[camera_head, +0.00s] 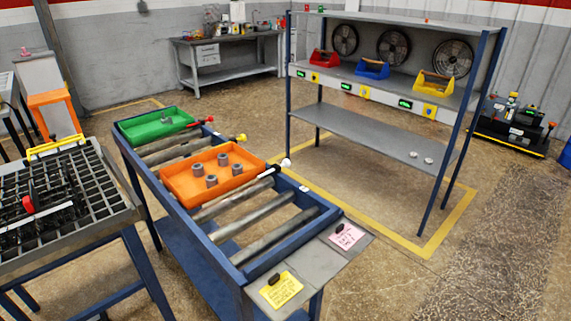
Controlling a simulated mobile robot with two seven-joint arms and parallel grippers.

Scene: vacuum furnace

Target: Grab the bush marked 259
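Several grey cylindrical bushes, one of them this near bush (211,181), stand upright in an orange tray (176,188) on a blue roller table (232,275). No number can be read on any of them, so I cannot tell which is marked 259. A green tray (140,137) farther back on the same table holds a small grey part (166,119). Neither of my grippers shows in the head view.
A grid-topped table (118,195) stands at the left. A blue-posted rack (360,128) behind holds red, blue and yellow bins, with two small round pieces on its lower shelf. A workbench (235,73) is at the back.

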